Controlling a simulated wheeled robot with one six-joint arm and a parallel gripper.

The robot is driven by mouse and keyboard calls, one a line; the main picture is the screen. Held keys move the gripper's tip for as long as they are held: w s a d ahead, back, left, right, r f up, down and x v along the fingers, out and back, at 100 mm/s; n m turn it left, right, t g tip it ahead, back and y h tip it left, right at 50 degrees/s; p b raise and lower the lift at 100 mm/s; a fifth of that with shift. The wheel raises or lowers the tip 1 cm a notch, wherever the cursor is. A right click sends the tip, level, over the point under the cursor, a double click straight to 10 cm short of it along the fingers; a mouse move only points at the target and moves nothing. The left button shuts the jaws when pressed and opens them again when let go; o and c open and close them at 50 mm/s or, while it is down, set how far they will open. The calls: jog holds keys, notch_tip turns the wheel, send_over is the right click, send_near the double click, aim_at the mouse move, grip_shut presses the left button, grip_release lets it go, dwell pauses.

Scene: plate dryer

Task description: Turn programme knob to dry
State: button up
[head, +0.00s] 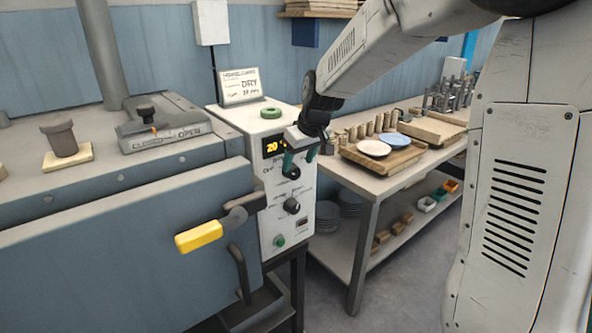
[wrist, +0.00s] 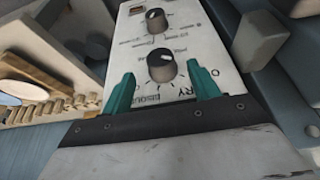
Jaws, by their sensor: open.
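The programme knob (head: 291,173) is the black upper knob on the white control box (head: 270,214). In the wrist view the knob (wrist: 161,68) lies between and slightly beyond my fingertips, and its white mark is on its upper right side. The lettering DRY (wrist: 180,93) and BISQUE shows upside down at the knob's lower edge. My gripper (head: 299,158) is open, with one green fingertip on each side of the knob. In the wrist view the gripper (wrist: 162,90) shows gaps at both sides of the knob. Whether the fingertips touch the panel cannot be told.
A second black knob (head: 291,206) and a green button (head: 279,241) sit lower on the panel. A display (head: 272,146) reads 20. The blue dryer (head: 120,240) with a yellow handle (head: 198,236) stands left. A bench (head: 375,183) with plates stands right.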

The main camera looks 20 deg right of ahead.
aim_at(299, 169)
jog(key=x, duration=0.4)
jog(key=shift+f, duration=0.15)
jog(key=c, duration=0.9)
jog(key=shift+c, duration=0.2)
jog(key=shift+d+y, duration=0.1)
jog(key=shift+y, duration=0.2)
jog(key=y, duration=0.3)
jog(key=shift+w+d+m+g, duration=0.1)
jog(key=shift+d+m+g, duration=0.15)
jog(key=shift+m+g, duration=0.15)
jog(key=shift+d+f+m+g+y, duration=0.15)
jog(key=shift+m+g+y, duration=0.25)
jog(key=shift+y, duration=1.4)
